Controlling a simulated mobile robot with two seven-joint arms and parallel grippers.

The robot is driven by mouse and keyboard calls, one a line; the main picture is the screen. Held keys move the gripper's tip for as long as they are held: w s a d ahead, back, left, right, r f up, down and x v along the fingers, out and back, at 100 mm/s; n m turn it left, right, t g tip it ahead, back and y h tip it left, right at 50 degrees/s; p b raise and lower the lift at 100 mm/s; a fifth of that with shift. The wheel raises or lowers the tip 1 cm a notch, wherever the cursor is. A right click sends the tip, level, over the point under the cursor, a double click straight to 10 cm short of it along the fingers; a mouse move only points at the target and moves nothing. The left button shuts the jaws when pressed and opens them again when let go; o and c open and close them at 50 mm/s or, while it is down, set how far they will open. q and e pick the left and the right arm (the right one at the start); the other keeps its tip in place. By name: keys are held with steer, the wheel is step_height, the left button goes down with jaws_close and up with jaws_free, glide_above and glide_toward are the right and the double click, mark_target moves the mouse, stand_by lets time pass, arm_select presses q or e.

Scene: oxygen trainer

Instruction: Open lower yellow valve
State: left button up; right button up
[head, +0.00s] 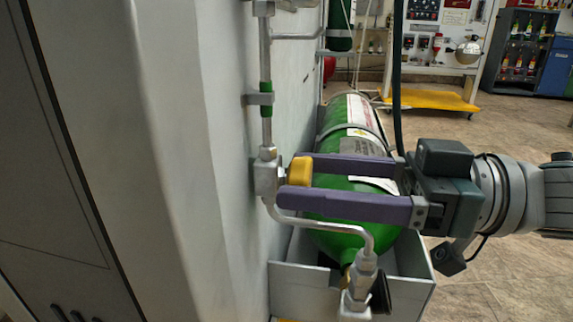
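The lower yellow valve (300,171) is a small yellow knob on a metal fitting (265,178) in the pipe along the grey wall panel. My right gripper (290,181) comes in from the right with two long purple fingers. The fingertips lie on either side of the yellow knob, one beyond it and one on the near side. The near finger hides part of the knob. I cannot tell whether both fingers touch it. My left gripper is not in view.
A green gas cylinder (335,241) lies in a grey metal tray (300,283) behind and below the fingers. A bent pipe (325,226) runs just under the near finger to a fitting (361,283). A yellow-based stand (430,100) is far back. The floor at right is clear.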

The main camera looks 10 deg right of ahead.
jaws_close()
stand_by(0.4)
steer(key=shift+n, duration=0.3)
steer(key=shift+n+p, duration=0.4)
steer(key=shift+n, duration=2.7)
steer(key=shift+o, duration=0.6)
jaws_free()
